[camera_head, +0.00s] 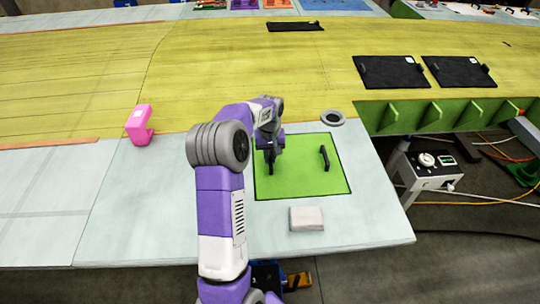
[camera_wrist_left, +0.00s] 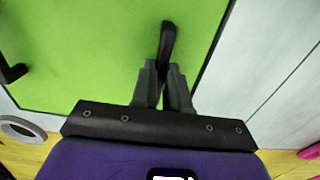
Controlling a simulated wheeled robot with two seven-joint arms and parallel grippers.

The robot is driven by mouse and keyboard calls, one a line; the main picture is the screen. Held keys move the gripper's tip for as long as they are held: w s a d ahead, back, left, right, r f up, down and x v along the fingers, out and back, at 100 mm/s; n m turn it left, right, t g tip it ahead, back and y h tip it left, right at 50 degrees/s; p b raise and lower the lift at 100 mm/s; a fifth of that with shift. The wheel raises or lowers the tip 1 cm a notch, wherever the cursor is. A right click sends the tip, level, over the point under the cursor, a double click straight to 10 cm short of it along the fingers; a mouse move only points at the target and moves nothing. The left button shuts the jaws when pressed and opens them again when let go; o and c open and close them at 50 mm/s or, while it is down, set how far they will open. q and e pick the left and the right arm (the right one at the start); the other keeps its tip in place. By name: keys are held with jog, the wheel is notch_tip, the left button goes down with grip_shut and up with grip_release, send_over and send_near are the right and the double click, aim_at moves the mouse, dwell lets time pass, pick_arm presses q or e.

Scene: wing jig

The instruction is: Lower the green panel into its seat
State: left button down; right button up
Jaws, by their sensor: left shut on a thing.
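The green panel (camera_head: 300,180) is a flat square with a dark edge line and two black handles, over the pale work surface. My left gripper (camera_head: 270,158) points down at the panel's left handle. In the left wrist view, the left gripper (camera_wrist_left: 163,78) has its fingers closed on the black handle (camera_wrist_left: 167,42), with the green panel (camera_wrist_left: 85,50) filling much of the view. The other handle (camera_head: 324,157) is free on the right. The panel looks level; I cannot tell whether it lies in its seat or just above it. The right gripper is out of view.
A white block (camera_head: 307,218) lies in front of the panel, a grey ring (camera_head: 332,117) behind it, and a pink tool (camera_head: 139,125) to the left. The yellow wing skin (camera_head: 220,70) carries black panels (camera_head: 391,71) farther back. The table ends at the front right.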

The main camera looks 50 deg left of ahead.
pick_arm(q)
jog(key=c, duration=1.1)
grip_release()
jog(key=shift+f, duration=0.1)
jog(key=shift+o, duration=0.2)
notch_tip(320, 180, up, 8)
jog(key=shift+f, duration=0.15)
